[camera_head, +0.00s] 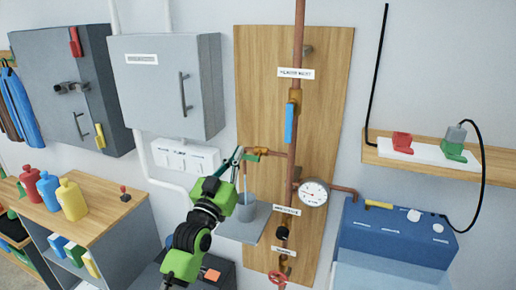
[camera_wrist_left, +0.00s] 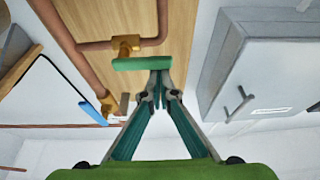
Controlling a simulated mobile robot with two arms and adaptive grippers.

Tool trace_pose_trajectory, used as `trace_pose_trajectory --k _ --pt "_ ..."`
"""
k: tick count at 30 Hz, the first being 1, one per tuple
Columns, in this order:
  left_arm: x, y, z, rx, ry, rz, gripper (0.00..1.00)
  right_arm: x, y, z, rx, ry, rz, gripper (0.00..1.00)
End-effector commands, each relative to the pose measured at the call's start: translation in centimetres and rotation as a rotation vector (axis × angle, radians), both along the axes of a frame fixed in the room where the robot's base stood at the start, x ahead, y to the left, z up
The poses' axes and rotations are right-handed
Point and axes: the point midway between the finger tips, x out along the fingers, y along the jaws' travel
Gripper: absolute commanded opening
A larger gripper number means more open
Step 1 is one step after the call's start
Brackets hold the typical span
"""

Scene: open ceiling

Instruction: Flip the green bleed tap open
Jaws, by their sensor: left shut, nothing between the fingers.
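The green bleed tap (camera_head: 251,156) sits on a brass body at the end of a short copper branch on the wooden board. In the left wrist view its handle is a green bar (camera_wrist_left: 135,64) lying roughly parallel to the pipe, beside the brass body (camera_wrist_left: 127,46). My left gripper (camera_head: 238,154) is shut and empty. Its tips (camera_wrist_left: 160,76) are at the handle's right end in the wrist view; I cannot tell whether they touch. A thin pale blue line (camera_head: 259,181) runs down below the tap to a grey cup (camera_head: 246,208). My right gripper is not in view.
A blue lever (camera_head: 290,122) stands on the vertical copper pipe. A pressure gauge (camera_head: 313,192) is to the tap's lower right. A grey cabinet (camera_head: 150,85) and white sockets (camera_head: 185,157) are on the wall to the left. The cup stands on a small grey shelf (camera_head: 262,224).

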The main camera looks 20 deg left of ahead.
Motion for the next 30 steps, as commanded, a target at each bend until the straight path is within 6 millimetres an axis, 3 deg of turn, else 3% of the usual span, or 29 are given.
trace_pose_trajectory --k 20,23,30 --pt "0.1 0.0 -0.2 -0.030 0.006 0.000 0.00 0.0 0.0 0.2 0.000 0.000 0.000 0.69" --pt "0.2 0.1 0.5 -0.029 0.005 -0.001 0.00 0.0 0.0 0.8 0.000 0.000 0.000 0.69" --pt "1.2 0.3 4.4 -0.028 0.000 0.000 0.00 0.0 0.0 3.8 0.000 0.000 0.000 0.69"
